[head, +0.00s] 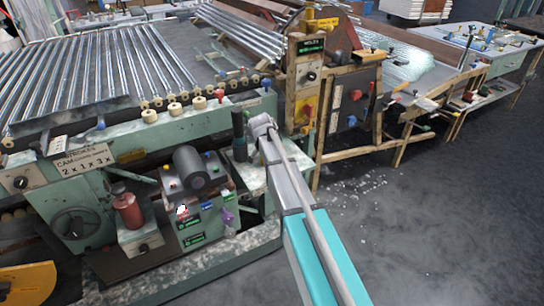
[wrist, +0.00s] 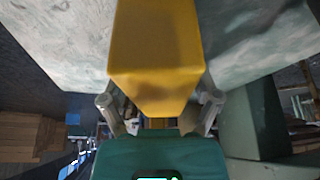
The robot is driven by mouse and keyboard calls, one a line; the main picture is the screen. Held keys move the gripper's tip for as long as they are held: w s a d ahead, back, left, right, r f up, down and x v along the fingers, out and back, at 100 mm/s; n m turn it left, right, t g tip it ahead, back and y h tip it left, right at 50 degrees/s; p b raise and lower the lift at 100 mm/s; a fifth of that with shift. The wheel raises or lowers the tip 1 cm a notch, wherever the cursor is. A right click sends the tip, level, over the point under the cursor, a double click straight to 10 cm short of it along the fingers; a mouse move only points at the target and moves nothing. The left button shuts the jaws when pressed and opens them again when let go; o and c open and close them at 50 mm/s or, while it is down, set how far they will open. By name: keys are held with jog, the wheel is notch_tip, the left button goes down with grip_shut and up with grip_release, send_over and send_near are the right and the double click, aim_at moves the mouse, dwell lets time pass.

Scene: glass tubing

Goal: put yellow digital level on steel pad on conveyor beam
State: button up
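In the wrist view, a yellow block, apparently the digital level (wrist: 156,45), fills the upper middle. My gripper (wrist: 158,103) has one finger on each side of its near end, and both seem to touch it. In the head view, my gripper (head: 262,124) is at the green machine's right end, beside a dark upright cylinder (head: 239,135). The level cannot be made out there and seems hidden by my gripper. The green conveyor beam (head: 185,125) runs along the machine's front edge, with rollers on it. I cannot pick out the steel pad.
A control post (head: 305,80) with switches stands just right of my gripper. A motor unit (head: 200,170) and a red bottle (head: 127,208) sit below the beam. Glass tubes (head: 100,70) lie behind it. The floor (head: 430,220) at right is open, with scattered fragments.

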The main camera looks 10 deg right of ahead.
grip_shut()
jog(key=shift+r, duration=0.2)
notch_tip(320, 180, up, 2)
jog(key=p, duration=0.2)
jog(key=shift+p, duration=0.3)
jog(key=shift+r+p, duration=0.85)
jog(key=shift+r, duration=0.1)
jog(key=s+r+p, duration=0.9)
jog(key=s, duration=0.5)
jog(key=shift+d, duration=0.4)
jog(key=shift+r, duration=0.1)
